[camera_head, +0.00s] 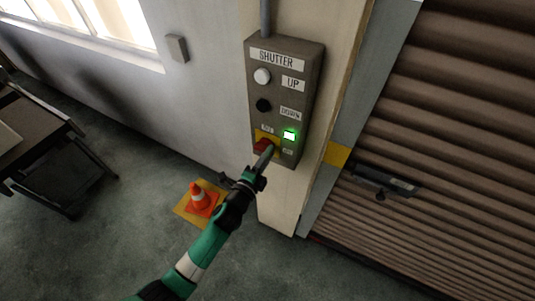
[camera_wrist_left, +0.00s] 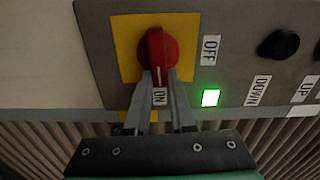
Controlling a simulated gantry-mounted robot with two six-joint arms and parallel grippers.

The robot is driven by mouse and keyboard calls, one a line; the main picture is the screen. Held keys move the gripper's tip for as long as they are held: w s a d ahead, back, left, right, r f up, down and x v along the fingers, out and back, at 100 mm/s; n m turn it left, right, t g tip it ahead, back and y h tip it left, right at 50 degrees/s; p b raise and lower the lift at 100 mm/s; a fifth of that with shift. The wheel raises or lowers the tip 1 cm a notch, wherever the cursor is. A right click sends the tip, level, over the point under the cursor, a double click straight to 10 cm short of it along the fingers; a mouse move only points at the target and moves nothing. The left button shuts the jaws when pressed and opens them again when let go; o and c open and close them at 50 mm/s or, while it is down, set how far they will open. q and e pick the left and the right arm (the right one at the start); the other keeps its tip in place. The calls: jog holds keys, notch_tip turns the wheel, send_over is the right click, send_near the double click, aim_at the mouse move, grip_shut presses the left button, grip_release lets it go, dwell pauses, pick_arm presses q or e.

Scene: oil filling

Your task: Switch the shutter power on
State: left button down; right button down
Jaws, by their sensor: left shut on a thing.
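The shutter control box (camera_head: 284,98) is mounted on the wall pillar, with a white UP button (camera_head: 262,76), a black DOWN button (camera_head: 264,105) and a red rotary switch (camera_head: 262,146) on a yellow plate. My left gripper (camera_head: 266,157) is at the switch. In the left wrist view, the gripper (camera_wrist_left: 162,78) is shut on the handle of the red switch (camera_wrist_left: 157,48). The handle's white line points toward the ON label (camera_wrist_left: 160,97). The green lamp is lit (camera_wrist_left: 210,98). My right gripper is in neither view.
A rolled shutter (camera_head: 450,120) with a dark handle (camera_head: 385,181) is to the right of the box. An orange cone (camera_head: 200,197) stands on the floor below left. A dark table (camera_head: 40,150) is at the far left. The floor between is clear.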

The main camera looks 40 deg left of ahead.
pick_arm(q)
jog(key=shift+f+m, duration=0.25)
jog(key=shift+m, duration=0.25)
jog(key=c, duration=0.8)
grip_release()
jog(key=shift+r, duration=0.1)
jog(key=shift+o, duration=0.2)
jog(key=v, duration=1.1)
jog(key=shift+s+p, duration=0.25)
jog(key=shift+p, duration=0.1)
